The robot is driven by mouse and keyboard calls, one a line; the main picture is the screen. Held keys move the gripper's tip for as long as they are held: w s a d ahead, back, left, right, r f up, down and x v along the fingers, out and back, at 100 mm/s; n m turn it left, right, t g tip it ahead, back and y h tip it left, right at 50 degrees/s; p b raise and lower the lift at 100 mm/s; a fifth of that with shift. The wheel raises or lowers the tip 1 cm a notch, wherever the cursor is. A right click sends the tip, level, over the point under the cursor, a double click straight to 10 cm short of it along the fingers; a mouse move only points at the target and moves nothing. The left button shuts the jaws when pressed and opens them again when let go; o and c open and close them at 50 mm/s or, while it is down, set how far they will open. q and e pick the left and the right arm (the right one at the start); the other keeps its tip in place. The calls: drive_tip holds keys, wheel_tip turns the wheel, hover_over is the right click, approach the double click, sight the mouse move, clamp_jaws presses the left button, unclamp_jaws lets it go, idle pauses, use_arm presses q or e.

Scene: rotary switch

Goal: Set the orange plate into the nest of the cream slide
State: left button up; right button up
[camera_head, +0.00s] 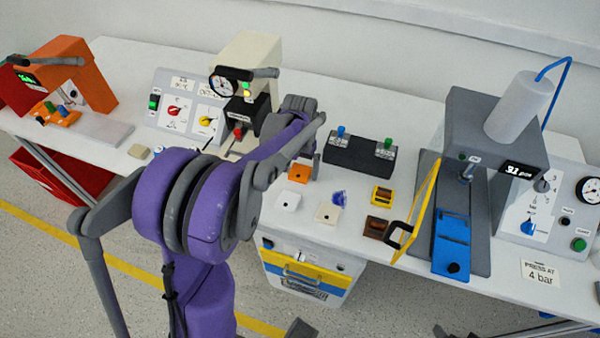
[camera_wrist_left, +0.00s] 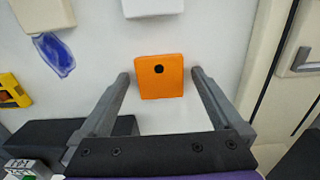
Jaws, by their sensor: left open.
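The orange plate (camera_head: 298,173) lies flat on the white table just below my left gripper (camera_head: 305,151). In the left wrist view the orange plate (camera_wrist_left: 160,90) is square with a dark hole near one edge. My left gripper (camera_wrist_left: 160,75) is open, with one finger on each side of the plate and a gap at both sides. The cream press (camera_head: 250,55) stands behind and left of the gripper. A cream part (camera_head: 240,146) at its foot is partly hidden by my arm, so I cannot make out the nest. My right gripper is not in view.
A white plate (camera_head: 288,201), a cream plate (camera_head: 327,213), a blue piece (camera_head: 339,198), a yellow piece (camera_head: 382,195) and a brown piece (camera_head: 377,227) lie nearby. A black switch block (camera_head: 355,158) stands right of the gripper. A grey press (camera_head: 495,130) stands further right.

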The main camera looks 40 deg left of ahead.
use_arm(q)
drive_tip(key=shift+r, duration=0.1)
drive_tip(key=c, duration=1.3)
